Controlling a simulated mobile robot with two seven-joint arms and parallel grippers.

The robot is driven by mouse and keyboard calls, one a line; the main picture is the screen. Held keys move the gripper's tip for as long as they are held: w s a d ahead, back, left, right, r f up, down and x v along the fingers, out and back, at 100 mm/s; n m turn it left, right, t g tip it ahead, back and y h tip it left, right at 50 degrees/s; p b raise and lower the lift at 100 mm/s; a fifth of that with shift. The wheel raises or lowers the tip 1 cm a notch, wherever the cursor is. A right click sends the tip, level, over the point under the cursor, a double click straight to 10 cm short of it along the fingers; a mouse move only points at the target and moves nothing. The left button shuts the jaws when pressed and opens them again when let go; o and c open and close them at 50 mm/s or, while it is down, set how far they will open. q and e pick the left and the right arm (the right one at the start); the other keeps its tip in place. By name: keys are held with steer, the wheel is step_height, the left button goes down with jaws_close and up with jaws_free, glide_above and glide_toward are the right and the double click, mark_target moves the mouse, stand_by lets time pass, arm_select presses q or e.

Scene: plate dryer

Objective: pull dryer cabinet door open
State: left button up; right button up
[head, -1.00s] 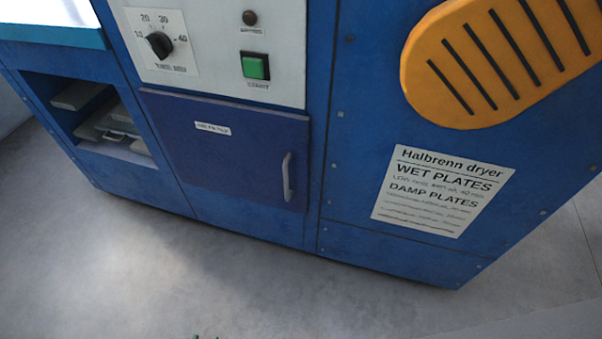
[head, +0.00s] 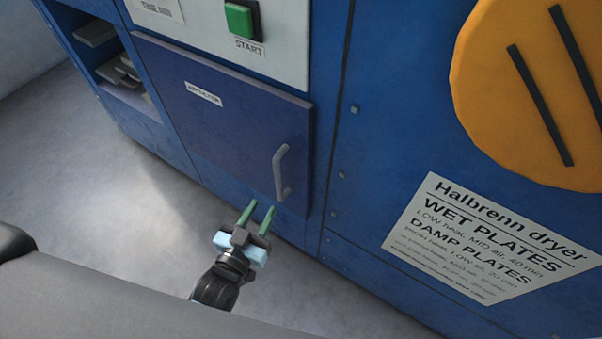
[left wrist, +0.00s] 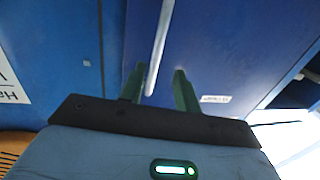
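The dryer cabinet door (head: 215,125) is a dark blue panel, closed flush in the machine front. Its grey bar handle (head: 281,172) stands upright near the door's right edge. My left gripper (head: 259,205) has green fingers, spread apart, just below the handle and a little in front in the head view. In the left wrist view the open fingers (left wrist: 160,75) point towards the door (left wrist: 225,50), and the handle (left wrist: 158,45) runs up from between them. The handle is not gripped. Whether a finger touches it I cannot tell. My right gripper is not in view.
A green start button (head: 241,20) is on the panel above the door. An open shelf bay (head: 112,60) with grey plates is at the left. An instruction label (head: 490,235) and an orange vent (head: 540,95) are at the right. The floor in front is clear.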

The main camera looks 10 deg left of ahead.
mark_target(277, 184)
arm_select(q)
steer(key=shift+w+d+r+b, duration=0.1)
steer(key=shift+w+d, duration=0.2)
steer(key=shift+w, duration=1.2)
steer(key=shift+w+d+b, duration=0.15)
steer(key=shift+w+d, duration=0.2)
steer(key=shift+w, duration=1.2)
steer(key=shift+w+d+r+b, duration=0.1)
steer(key=shift+w+d, duration=0.2)
steer(key=shift+w, duration=1.2)
jaws_close()
